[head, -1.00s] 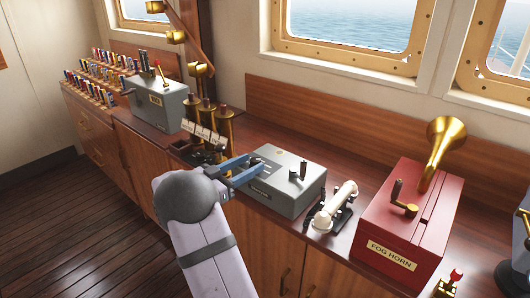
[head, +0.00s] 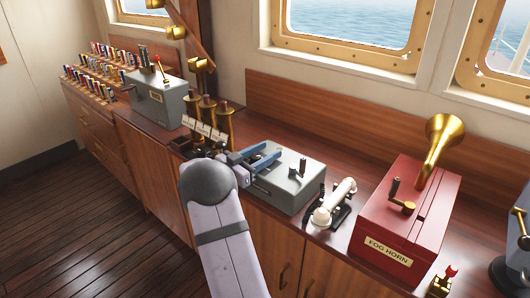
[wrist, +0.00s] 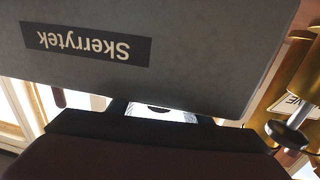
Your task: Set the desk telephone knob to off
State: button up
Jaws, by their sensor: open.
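A white handset (head: 336,200) lies on a black base on the counter, which looks like the desk telephone. No knob can be made out on it at this size. Left of it stands a grey box (head: 290,196) with a small dark upright knob (head: 303,168) on its top. The grey box (wrist: 190,55) fills much of the wrist view, with an upside-down "Skerrytek" label.
A red fog horn box (head: 408,222) with a brass horn stands right of the handset. Left of my gripper are brass cylinders (head: 208,110) with small signs, and a grey lever box (head: 158,102). The wooden wall and windows rise behind. The floor in front is clear.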

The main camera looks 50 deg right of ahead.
jog(key=shift+c, duration=0.4)
jog(key=c, duration=1)
jog(key=b, duration=0.3)
jog(key=shift+w+f+t, duration=0.1)
jog(key=shift+f+t, duration=0.15)
jog(key=shift+t, duration=0.15)
jog(key=n+t+b, duration=0.1)
jog(key=b, duration=0.2)
jog(key=shift+w+r, duration=0.1)
jog(key=shift+r+n+t+b, duration=0.15)
jog(key=shift+n+t+b, duration=0.15)
jog(key=shift+b, duration=0.3)
jog(key=shift+w, duration=0.1)
jog(key=o, duration=1.1)
